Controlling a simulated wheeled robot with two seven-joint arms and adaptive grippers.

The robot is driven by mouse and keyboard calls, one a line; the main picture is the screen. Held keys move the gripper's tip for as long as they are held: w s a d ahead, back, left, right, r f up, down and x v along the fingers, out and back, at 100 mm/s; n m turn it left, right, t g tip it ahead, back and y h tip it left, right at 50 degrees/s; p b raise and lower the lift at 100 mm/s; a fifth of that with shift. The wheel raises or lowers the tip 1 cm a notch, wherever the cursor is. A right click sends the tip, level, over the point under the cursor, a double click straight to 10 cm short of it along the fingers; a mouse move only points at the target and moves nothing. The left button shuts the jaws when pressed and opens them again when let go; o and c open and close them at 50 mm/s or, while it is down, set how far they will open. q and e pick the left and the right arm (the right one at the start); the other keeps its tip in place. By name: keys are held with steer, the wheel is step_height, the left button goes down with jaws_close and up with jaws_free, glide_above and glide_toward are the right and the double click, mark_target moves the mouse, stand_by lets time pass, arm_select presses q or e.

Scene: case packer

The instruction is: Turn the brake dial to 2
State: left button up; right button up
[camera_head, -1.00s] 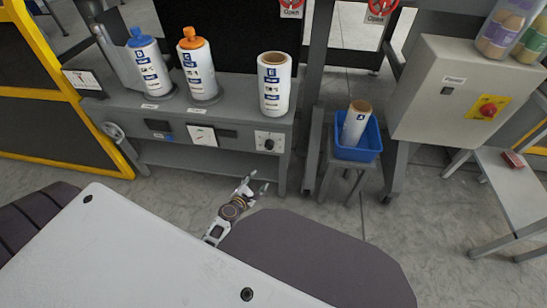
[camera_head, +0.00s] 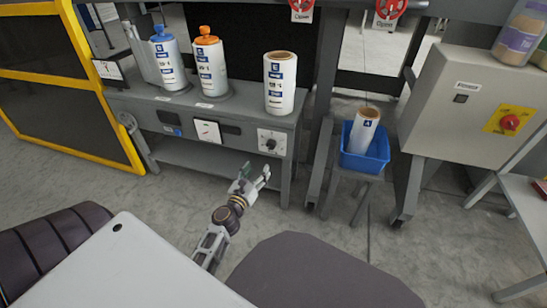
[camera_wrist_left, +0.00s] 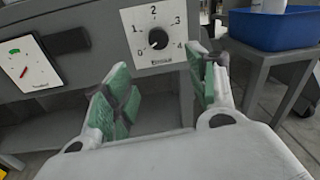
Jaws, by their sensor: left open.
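The brake dial (camera_head: 271,143) is a black round knob on a white square plate, on the front of the grey bench. In the left wrist view the dial (camera_wrist_left: 158,39) is ringed by the numbers 0 to 4, with 2 at the top. The setting of its pointer is too small to read surely. My left gripper (camera_head: 256,174) is below and in front of the dial, apart from it. In the wrist view its green-padded fingers (camera_wrist_left: 163,80) are spread and empty, with the dial plate beyond and between them. My right gripper is not in view.
A blue bin (camera_head: 365,161) stands on a stool to the right. A white panel (camera_head: 105,270) is in the foreground.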

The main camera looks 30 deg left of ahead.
arm_select(q)
steer(key=shift+s+r+n, duration=0.2)
steer(key=shift+r+n, duration=0.2)
steer(key=shift+n, duration=0.1)
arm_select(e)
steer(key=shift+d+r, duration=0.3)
arm_select(q)
glide_toward(270, 147)
steer(key=shift+w, duration=1.85)
steer(key=shift+w+a, duration=0.25)
steer(key=shift+w, duration=0.65)
steer(key=shift+w+a, duration=0.3)
steer(key=shift+w, duration=0.6)
steer(key=shift+w+a, duration=0.25)
steer(key=shift+w, duration=0.65)
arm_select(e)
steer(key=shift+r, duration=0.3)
arm_select(q)
steer(key=shift+r, duration=0.1)
steer(key=c, duration=1)
steer(key=shift+c, duration=0.2)
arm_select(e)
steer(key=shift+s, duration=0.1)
